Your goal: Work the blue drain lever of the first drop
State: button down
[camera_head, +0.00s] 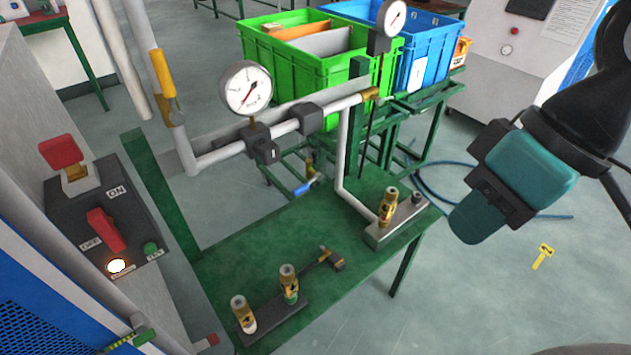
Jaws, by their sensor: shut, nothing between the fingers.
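The lever's exact angle is too small to tell. My gripper (470,226) is at the right of the view, above the floor and right of the bench. It is teal and black, is shut and empty, and is well apart from the lever.
A pressure gauge (245,88) and grey pipe (230,150) stand above the lever. The green table (235,255) carries several brass valves. Green (290,75) and blue (430,50) crates stand behind. A switch box (105,215) is at left.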

aim_at(306, 186)
jog(key=z, duration=0.55)
jog(key=i, duration=0.2)
jog(key=u, duration=1.25)
